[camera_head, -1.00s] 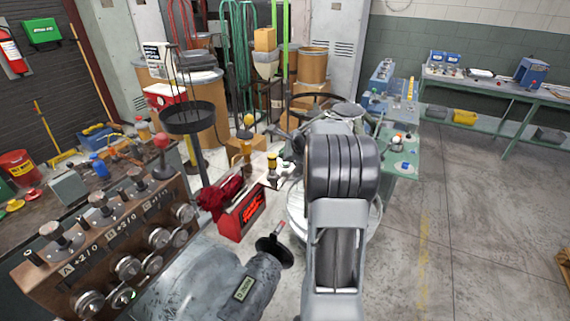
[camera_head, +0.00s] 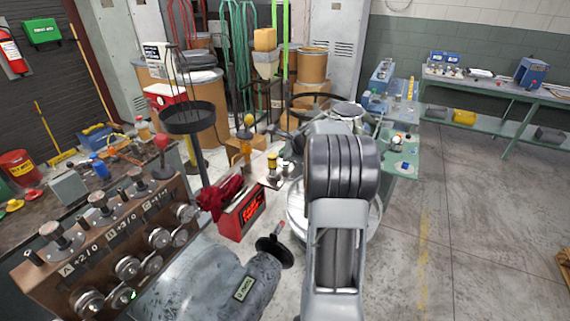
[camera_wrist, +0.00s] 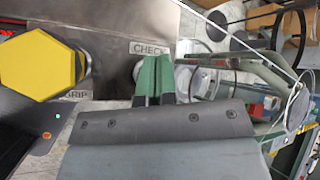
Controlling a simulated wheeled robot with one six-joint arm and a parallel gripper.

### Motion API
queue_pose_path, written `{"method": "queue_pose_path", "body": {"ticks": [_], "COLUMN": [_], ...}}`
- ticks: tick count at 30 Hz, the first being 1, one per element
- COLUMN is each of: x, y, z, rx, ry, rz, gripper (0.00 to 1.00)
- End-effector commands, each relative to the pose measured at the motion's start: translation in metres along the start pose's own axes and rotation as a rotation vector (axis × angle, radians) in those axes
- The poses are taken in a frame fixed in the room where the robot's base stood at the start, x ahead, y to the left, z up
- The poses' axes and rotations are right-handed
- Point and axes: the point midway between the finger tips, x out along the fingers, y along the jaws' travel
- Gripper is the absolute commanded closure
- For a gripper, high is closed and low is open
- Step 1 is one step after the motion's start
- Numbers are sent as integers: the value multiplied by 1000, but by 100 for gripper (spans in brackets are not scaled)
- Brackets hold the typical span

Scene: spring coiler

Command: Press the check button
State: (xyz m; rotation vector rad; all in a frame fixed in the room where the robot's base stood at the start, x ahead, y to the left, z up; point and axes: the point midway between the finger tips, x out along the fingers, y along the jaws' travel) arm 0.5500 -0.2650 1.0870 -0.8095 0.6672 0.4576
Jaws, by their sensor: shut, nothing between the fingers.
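In the wrist view, a label reading CHECK (camera_wrist: 149,48) sits on a grey metal panel (camera_wrist: 115,22). Just below the label is a pale round part (camera_wrist: 138,70), probably the check button, partly hidden behind my fingers. My gripper (camera_wrist: 158,72) is shut and empty, its two green fingers side by side, tips at the lower right of the label. I cannot tell whether the fingertips touch the round part. In the head view my own arm hides the gripper and the button.
A large yellow hexagonal knob (camera_wrist: 38,65) stands left of my fingers, above a GRIP label (camera_wrist: 76,95). Hoops and rods of a wire machine (camera_wrist: 240,62) lie to the right. In the head view, a control box with knobs (camera_head: 105,245) stands at the near left.

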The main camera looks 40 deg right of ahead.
Motion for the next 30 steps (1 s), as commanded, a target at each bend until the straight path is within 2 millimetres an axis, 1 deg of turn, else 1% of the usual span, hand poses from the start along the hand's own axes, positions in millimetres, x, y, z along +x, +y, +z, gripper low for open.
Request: {"method": "queue_pose_path", "body": {"ticks": [9, 30], "x": [7, 9], "y": [4, 5], "z": [-4, -6], "rx": [0, 0], "ry": [0, 0], "rz": [0, 0], "gripper": [100, 100]}}
